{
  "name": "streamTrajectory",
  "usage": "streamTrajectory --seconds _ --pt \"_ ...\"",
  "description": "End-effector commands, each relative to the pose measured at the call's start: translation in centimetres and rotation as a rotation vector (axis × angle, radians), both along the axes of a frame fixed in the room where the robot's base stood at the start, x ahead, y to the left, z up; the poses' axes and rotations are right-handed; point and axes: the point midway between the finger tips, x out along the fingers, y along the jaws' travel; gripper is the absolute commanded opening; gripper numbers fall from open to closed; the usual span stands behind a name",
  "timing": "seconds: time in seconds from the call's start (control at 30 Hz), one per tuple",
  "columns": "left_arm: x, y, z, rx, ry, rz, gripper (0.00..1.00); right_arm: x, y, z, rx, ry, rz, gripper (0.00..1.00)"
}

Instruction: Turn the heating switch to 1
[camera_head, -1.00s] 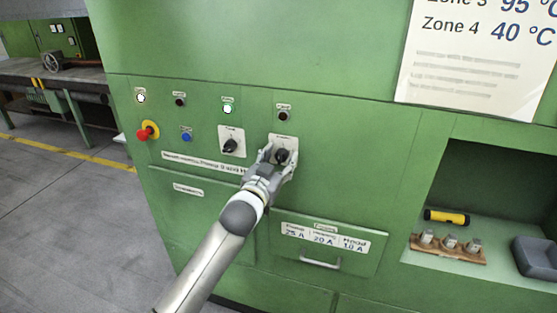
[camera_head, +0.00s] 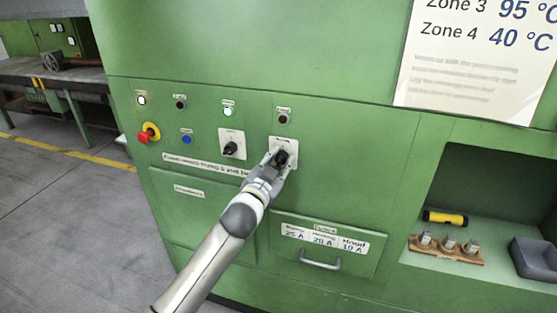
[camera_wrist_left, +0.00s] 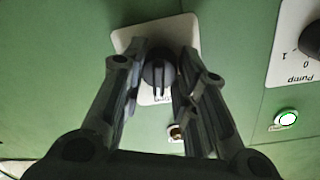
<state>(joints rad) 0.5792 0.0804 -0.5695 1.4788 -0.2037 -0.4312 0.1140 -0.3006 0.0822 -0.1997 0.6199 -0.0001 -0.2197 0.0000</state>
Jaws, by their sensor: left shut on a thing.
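The heating switch is a black rotary knob (camera_head: 282,157) on a white plate (camera_head: 291,143) on the green machine front. It also shows in the left wrist view (camera_wrist_left: 159,72), between the two fingers. My left gripper (camera_head: 280,160) is shut on this knob, with a finger on each side of it. My right gripper is not in view.
The pump switch (camera_head: 231,147) is left of the heating switch. A red emergency button (camera_head: 147,134) and a blue button (camera_head: 186,138) are further left. A drawer handle (camera_head: 320,262) is below. An alcove at right holds a yellow-black flashlight (camera_head: 445,217).

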Motion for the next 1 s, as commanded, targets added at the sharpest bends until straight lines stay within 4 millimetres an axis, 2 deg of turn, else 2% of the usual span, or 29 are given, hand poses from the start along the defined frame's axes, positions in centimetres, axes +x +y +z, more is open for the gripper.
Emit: streamTrajectory --seconds 0.6,1.0 --pt "0.0 0.0 0.2 0.537 -0.174 0.0 0.04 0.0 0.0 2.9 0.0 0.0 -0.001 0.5" --pt "0.0 -0.1 0.0 0.741 -0.239 -0.001 0.04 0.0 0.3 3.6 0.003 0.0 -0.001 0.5"
